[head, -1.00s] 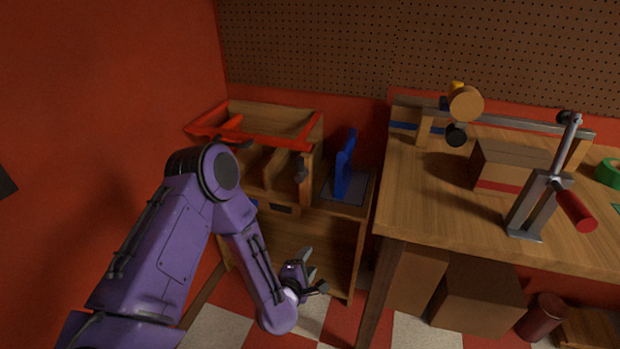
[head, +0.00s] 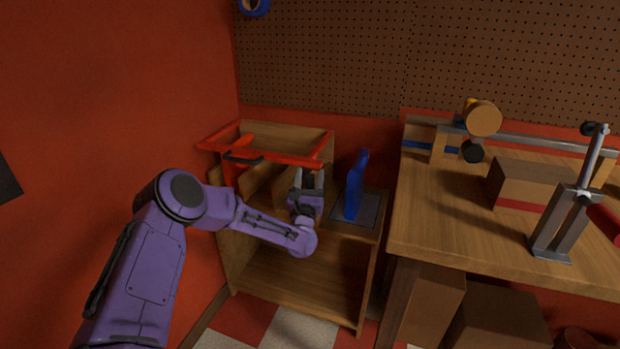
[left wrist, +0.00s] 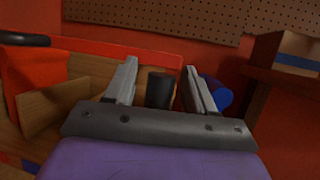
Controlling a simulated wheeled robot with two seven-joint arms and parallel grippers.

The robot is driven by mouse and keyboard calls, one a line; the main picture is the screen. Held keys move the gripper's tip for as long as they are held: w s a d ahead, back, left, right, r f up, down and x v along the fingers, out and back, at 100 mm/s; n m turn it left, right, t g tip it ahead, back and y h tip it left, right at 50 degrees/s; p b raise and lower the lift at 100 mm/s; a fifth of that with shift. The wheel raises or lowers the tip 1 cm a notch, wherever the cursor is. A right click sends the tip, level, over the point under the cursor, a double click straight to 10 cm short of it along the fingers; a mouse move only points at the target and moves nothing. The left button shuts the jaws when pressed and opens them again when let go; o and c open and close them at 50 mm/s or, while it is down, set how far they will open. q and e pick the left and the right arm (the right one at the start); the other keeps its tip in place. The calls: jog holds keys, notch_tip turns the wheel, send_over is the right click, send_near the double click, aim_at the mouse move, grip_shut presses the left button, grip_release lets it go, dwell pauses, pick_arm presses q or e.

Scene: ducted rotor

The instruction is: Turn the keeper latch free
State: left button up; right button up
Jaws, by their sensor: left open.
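My left gripper (head: 309,180) is at the front of the wooden cabinet (head: 305,275), near the right end of the red frame (head: 275,157) on its top. Its jaws are open, with both fingers showing in the left wrist view (left wrist: 160,78). A dark upright piece (left wrist: 160,89), which looks like the keeper latch, appears between the fingers, apart from both in the picture. I cannot tell how deep it sits between them. In the head view the gripper hides it. My right gripper is not in view.
A blue upright part (head: 355,187) stands on a grey plate just right of my gripper. A black handle (head: 243,158) sits on the red frame's left side. The workbench (head: 430,225) with a clamp (head: 565,220) and box is farther right.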

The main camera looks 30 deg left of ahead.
pick_arm(q)
grip_shut()
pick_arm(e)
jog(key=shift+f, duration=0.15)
